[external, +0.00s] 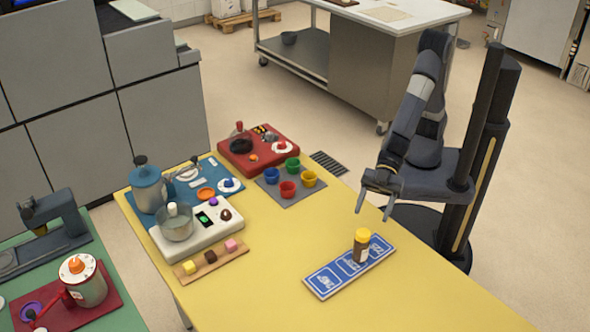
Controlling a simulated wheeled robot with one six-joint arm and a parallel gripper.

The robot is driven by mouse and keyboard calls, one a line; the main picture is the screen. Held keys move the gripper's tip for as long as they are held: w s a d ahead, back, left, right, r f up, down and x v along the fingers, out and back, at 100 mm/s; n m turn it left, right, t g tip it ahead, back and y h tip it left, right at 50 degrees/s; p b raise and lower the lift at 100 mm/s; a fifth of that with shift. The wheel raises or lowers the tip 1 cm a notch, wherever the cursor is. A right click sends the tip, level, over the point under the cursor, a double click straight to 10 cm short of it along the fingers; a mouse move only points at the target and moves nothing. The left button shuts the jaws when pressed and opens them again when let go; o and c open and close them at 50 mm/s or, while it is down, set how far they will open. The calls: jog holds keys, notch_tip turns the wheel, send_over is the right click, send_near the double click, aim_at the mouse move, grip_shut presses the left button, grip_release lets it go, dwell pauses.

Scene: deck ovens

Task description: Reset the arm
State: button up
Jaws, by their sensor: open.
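My gripper (374,209) is open and empty. It hangs above the right part of the yellow table (440,295), a little above and beyond a small jar. My arm comes down to it from the dark column at the right. The jar (361,247) is brown with a yellow lid and stands upright on a blue mat (325,281) with white markings. The gripper and the jar look apart.
Coloured cups (289,188) stand on a grey mat. A red station (258,152), a blue station with a pot (148,187), a white scale (213,236) with a bowl and a wooden strip of cubes (212,262) fill the table's left. The front right is clear.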

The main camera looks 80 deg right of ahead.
aim_at(360, 243)
jog(key=shift+v, duration=0.8)
jog(key=shift+a, duration=0.15)
jog(key=x, duration=1.1)
jog(key=shift+f, duration=0.1)
jog(key=shift+w+a+f+b, duration=0.15)
jog(key=shift+a+f+b, duration=0.15)
jog(key=shift+a+f, duration=0.1)
jog(key=shift+d+r, duration=0.1)
jog(key=shift+r, duration=0.15)
jog(key=shift+d, duration=0.1)
